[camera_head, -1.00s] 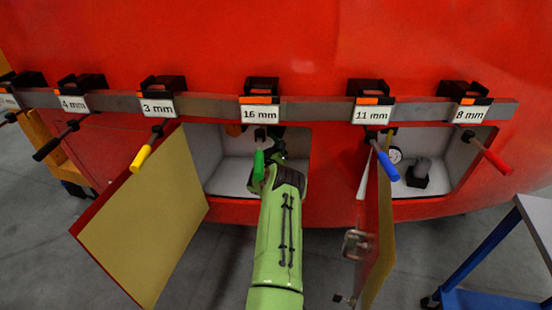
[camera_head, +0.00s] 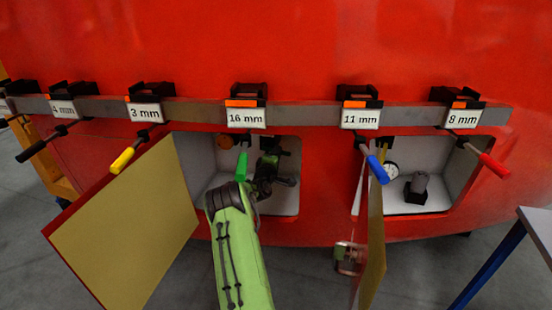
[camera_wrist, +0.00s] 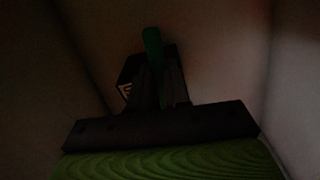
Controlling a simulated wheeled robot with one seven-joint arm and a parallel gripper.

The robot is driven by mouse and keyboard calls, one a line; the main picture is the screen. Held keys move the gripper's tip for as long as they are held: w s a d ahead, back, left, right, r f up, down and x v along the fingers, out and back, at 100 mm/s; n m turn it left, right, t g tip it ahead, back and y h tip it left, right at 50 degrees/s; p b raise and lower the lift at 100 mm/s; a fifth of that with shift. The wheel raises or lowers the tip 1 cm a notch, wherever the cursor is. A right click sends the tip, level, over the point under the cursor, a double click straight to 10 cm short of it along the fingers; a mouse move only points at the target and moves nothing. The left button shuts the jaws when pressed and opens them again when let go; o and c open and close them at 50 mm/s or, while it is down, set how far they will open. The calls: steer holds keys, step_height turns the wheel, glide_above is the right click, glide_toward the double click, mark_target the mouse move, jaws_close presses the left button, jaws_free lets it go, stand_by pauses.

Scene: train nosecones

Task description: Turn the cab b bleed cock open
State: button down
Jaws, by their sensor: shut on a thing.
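My gripper (camera_head: 268,168) is inside the open left compartment, under the 16 mm label, and is partly hidden by my wrist in the head view. In the wrist view my gripper (camera_wrist: 160,85) is shut on a dark green handle (camera_wrist: 153,42), which rises upright between the two fingers. This looks like the bleed cock's handle, but the view is too dark to read any cab marking. The cock's body is hidden.
A green clamp handle (camera_head: 242,165) hangs in front of the compartment. The open yellow-faced door (camera_head: 130,225) stands left of my arm, and another open door (camera_head: 375,235) stands right. A blue-legged table (camera_head: 535,225) is at far right.

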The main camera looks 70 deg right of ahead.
steer(key=shift+r+n, duration=0.3)
steer(key=shift+n, duration=0.2)
steer(key=c, duration=1.1)
jaws_free()
steer(key=a, duration=0.5)
steer(key=s+a, duration=0.1)
steer(key=a, duration=0.4)
steer(key=s+a, duration=0.1)
steer(key=a, duration=0.4)
steer(key=shift+s+a, duration=0.2)
steer(key=shift+a, duration=0.1)
